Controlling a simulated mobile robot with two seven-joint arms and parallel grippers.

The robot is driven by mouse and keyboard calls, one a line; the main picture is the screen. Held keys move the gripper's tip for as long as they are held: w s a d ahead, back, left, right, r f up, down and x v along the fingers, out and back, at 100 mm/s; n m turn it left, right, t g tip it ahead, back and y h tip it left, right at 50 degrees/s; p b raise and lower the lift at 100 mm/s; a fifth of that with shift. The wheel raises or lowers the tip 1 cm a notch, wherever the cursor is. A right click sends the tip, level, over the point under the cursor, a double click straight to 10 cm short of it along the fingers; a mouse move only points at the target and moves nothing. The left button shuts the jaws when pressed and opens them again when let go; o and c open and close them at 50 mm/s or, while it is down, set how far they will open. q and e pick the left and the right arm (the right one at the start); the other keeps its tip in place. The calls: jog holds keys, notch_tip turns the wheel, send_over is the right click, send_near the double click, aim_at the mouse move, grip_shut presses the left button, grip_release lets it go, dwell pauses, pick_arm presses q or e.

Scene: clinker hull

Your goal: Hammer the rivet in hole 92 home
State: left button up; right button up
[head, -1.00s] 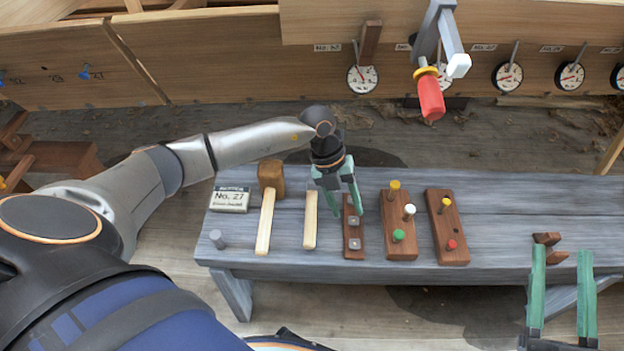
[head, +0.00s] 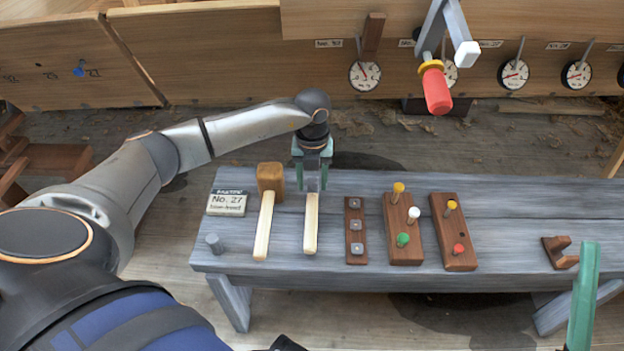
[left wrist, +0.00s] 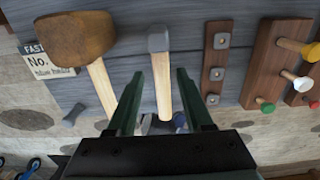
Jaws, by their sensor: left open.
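My left gripper (head: 313,178) is open above the bench, at the head end of a metal-headed hammer (head: 311,220). The left wrist view shows the hammer's grey head (left wrist: 160,40) and pale handle, with my open fingers (left wrist: 172,75) on either side of the handle in the picture. In the head view the gripper hides the hammer's head. A blue rivet (head: 79,70) sticks out of the hull plank (head: 60,88) at the upper left, among small marked holes; I cannot read the numbers. A green finger of my right gripper (head: 583,300) shows at the lower right.
A wooden mallet (head: 270,180), a No. 27 sign (head: 228,202), a dark strip with square metal plates (head: 356,203) and two blocks with coloured pegs (head: 404,250) (head: 455,258) are on the grey bench (head: 510,230). A red-handled clamp (head: 436,92) and dials (head: 364,75) are on the hull.

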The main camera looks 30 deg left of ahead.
aim_at(312, 199)
pick_arm(q)
jog(key=shift+f, duration=0.2)
notch_tip(312, 199, down, 4)
jog(key=b, duration=0.4)
jog(key=shift+f, duration=0.2)
jog(key=shift+f+b, duration=0.9)
jog(key=shift+f, duration=0.4)
pick_arm(e)
jog(key=shift+y, duration=0.5)
jog(key=shift+s+a+f, duration=0.1)
jog(key=shift+s+f, duration=0.05)
jog(key=shift+f, duration=0.65)
jog(key=shift+s+a+f, duration=0.1)
jog(key=shift+f, duration=0.7)
jog(key=shift+s+a+f, duration=0.1)
jog(key=shift+s+f, duration=0.05)
jog(key=shift+f, duration=0.65)
pick_arm(q)
grip_shut()
jog(key=shift+r+p, duration=0.7)
jog(key=shift+r, duration=0.05)
pick_arm(e)
jog(key=shift+r, duration=0.65)
